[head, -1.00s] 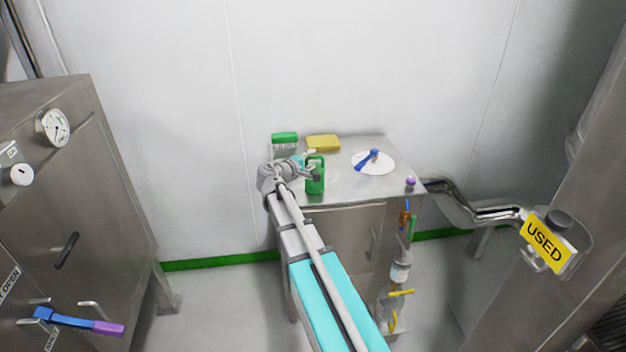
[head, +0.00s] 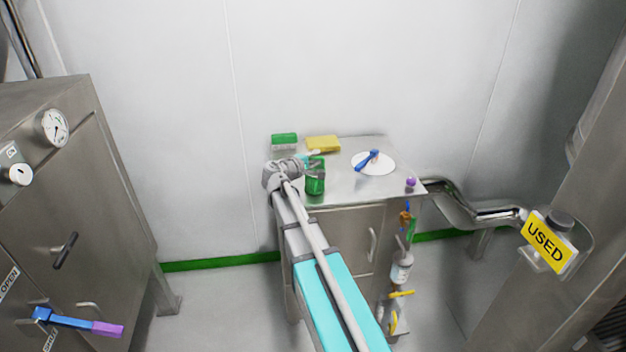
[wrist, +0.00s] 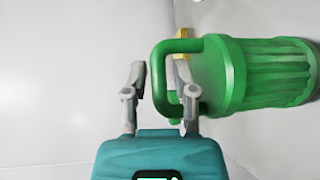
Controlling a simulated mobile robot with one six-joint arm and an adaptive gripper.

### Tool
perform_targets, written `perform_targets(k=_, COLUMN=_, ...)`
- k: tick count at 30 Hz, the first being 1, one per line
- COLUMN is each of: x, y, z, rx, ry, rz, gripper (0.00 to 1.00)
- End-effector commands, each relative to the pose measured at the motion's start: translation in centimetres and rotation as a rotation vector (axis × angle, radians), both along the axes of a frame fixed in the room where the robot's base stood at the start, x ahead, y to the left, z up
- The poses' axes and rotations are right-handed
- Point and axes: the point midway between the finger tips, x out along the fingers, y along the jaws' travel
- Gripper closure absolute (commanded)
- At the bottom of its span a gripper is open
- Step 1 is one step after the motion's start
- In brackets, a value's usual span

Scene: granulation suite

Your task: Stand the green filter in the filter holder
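The green filter (head: 315,184), a ribbed cylinder with a loop handle, stands upright near the front left of the steel cabinet top. In the wrist view the filter (wrist: 270,75) lies sideways across the right side, its handle toward my gripper (wrist: 160,70). My gripper is open, with one finger on the outer side of the handle bar and the other inside the loop. A gap shows between the bar and the left finger. In the head view my gripper (head: 315,166) reaches the filter's top from the left. I cannot make out which thing is the filter holder.
The steel cabinet top (head: 345,183) also bears a green block (head: 284,140), a yellow block (head: 323,143), a white disc (head: 385,166) with a blue tool, and a purple knob (head: 411,182). A wall stands close behind. A bottle (head: 401,270) hangs at the cabinet's right side.

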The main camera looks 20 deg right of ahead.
Motion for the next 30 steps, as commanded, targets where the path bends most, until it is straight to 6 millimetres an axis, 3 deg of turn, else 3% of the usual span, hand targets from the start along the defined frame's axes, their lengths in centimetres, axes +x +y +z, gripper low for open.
perform_targets(k=1, x=0.0, y=0.0, z=0.0, rx=0.0, ry=0.0, rz=0.0, gripper=0.83)
perform_targets(k=4, x=0.0, y=0.0, z=0.0, rx=0.0, ry=0.0, rz=0.0, gripper=1.0)
perform_targets(k=21, x=0.0, y=0.0, z=0.1, rx=0.0, ry=0.0, rz=0.0, gripper=1.0)
perform_targets(k=30, x=0.0, y=0.0, z=1.4, rx=0.0, ry=0.0, rz=0.0, gripper=1.0)
